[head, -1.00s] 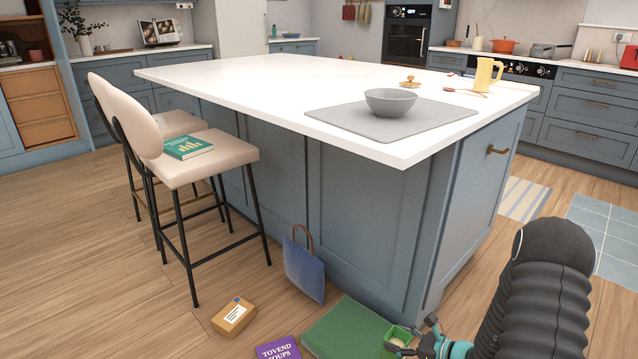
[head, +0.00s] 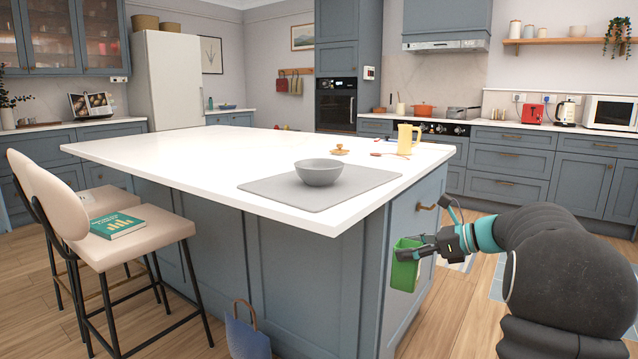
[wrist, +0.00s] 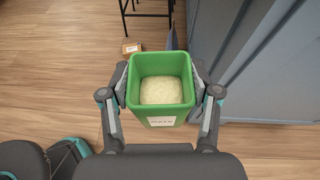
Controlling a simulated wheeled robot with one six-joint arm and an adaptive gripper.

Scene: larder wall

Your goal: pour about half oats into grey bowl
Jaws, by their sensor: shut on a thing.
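My gripper (head: 420,252) is shut on a green open-topped box (head: 405,270), held upright beside the right end of the island, below its top. In the wrist view the box (wrist: 160,118) sits between both fingers, with pale oats (wrist: 160,91) inside and a white label on its near wall. The grey bowl (head: 319,172) stands upright on a grey mat (head: 300,196) near the island's front corner. The bowl's inside is mostly hidden by its rim. My gripper is to the right of the bowl and lower.
The white island top (head: 210,153) has free room left of the mat. A yellow jug (head: 405,138) and a wooden lid-like thing (head: 340,150) stand behind the bowl. A drawer handle (head: 428,207) sticks out near my gripper. Stools (head: 150,222) stand at left.

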